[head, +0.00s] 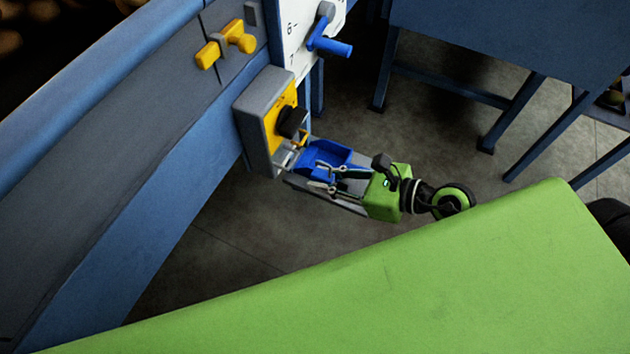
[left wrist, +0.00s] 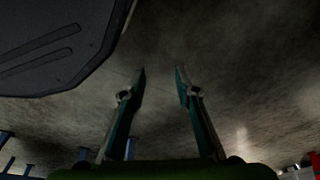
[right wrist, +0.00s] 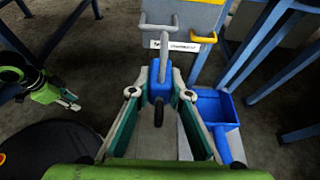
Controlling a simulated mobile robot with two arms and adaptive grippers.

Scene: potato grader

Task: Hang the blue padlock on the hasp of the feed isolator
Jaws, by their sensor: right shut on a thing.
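The blue padlock (right wrist: 159,83) is held between the fingers of my right gripper (right wrist: 160,75); its grey shackle points up and away. The feed isolator (head: 267,115) is a grey box with a yellow plate and black knob. Its yellow hasp (right wrist: 202,38) shows to the right of the shackle in the right wrist view, and the two look apart there. In the head view my right gripper (head: 320,178) is just below and right of the isolator; the padlock is hard to make out there. My left gripper (left wrist: 160,72) is open and empty above the floor.
A blue tray (right wrist: 216,104) sits close to the right of my right gripper. A blue-handled lever (head: 328,45) on a white scale and yellow latches (head: 225,45) are above the isolator. A large green surface (head: 400,280) fills the foreground. Blue frame legs (head: 510,115) stand at right.

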